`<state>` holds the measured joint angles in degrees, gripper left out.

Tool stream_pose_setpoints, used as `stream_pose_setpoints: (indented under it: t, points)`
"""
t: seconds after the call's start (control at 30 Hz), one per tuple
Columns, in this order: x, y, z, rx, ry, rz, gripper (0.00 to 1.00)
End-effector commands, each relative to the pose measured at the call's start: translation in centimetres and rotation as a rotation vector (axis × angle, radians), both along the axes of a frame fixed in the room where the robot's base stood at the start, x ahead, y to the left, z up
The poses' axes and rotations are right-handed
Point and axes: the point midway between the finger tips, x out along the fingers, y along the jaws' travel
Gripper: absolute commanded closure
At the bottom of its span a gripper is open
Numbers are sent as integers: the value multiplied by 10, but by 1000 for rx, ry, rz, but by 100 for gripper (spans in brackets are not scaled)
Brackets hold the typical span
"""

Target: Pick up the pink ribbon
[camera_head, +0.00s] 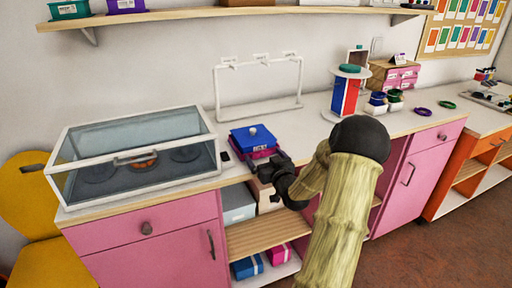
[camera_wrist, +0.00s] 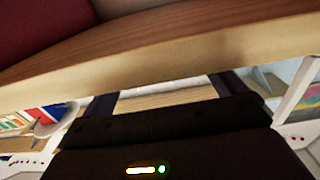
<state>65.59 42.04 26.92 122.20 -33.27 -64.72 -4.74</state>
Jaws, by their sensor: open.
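I cannot pick out a pink ribbon for certain in either view. A pink box (camera_head: 279,254) with a pale band lies on the low shelf of the counter, beside a blue box (camera_head: 247,267) with a light band. A purple ring (camera_head: 424,111) and a green ring (camera_head: 446,104) lie on the counter at the right. My gripper (camera_head: 262,166) is at the counter's front edge, just in front of a blue-lidded box (camera_head: 253,139). In the wrist view my open gripper (camera_wrist: 165,90) has its dark fingers apart below a wooden edge (camera_wrist: 160,65), with nothing seen held.
A glass-sided case (camera_head: 135,160) fills the counter's left end. A white rack (camera_head: 258,108) stands behind the blue-lidded box. A red and blue drum (camera_head: 346,95) and small jars (camera_head: 377,103) stand to the right. The open wooden shelf (camera_head: 262,235) is partly clear.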

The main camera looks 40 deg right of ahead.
Motion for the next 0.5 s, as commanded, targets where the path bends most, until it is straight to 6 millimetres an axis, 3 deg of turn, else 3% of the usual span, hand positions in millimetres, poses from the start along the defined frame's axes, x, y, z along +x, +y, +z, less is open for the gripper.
stream_pose_setpoints:
  t: [0.37, 0.5]
  points:
    - [0, 0, 0, 0, 0, 0, 6]
    - [-1, 0, 0, 0, 0, 0, 33]
